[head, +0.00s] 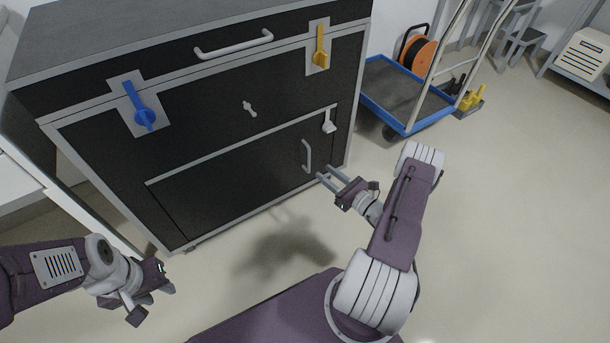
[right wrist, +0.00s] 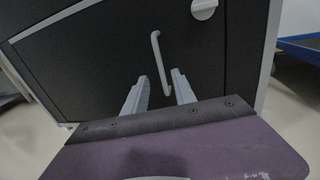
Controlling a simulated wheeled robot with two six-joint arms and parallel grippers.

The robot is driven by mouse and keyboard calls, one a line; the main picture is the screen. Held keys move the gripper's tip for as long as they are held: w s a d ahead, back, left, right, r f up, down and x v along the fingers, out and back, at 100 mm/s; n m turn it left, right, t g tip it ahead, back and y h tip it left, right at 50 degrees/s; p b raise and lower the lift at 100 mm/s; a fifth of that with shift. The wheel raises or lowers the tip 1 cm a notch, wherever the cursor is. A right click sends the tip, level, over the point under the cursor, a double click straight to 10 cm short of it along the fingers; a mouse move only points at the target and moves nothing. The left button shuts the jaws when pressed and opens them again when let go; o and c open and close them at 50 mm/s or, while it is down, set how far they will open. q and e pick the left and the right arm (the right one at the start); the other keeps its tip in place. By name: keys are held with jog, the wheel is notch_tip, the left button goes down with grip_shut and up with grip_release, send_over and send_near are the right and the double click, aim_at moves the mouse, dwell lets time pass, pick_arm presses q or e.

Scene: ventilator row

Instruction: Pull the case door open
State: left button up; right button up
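The black case (head: 110,190) with grey edging stands in front of me. Its door (head: 245,175) is in the lower front and looks flush with it. A pale upright handle (head: 307,156) is near the door's right side; it also shows in the right wrist view (right wrist: 157,55). A white latch (head: 329,122) sits at the door's upper right corner. My right gripper (head: 324,171) is open just in front of the handle; in the wrist view the handle's lower end appears between the fingers. Contact is not visible. My left gripper (head: 168,279) is low at the left, away from the case; its finger gap is unclear.
Higher on the case are a blue lever (head: 141,110), a yellow lever (head: 321,50), a small grey knob (head: 249,108) and a drawer handle (head: 235,45). A blue trolley (head: 405,95) stands right of the case. The floor (head: 500,220) at the right is clear.

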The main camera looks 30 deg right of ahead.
aim_at(309, 160)
jog(key=b+x, duration=0.5)
jog(key=x, duration=0.4)
jog(key=shift+b, duration=0.3)
grip_shut()
dwell(1.0)
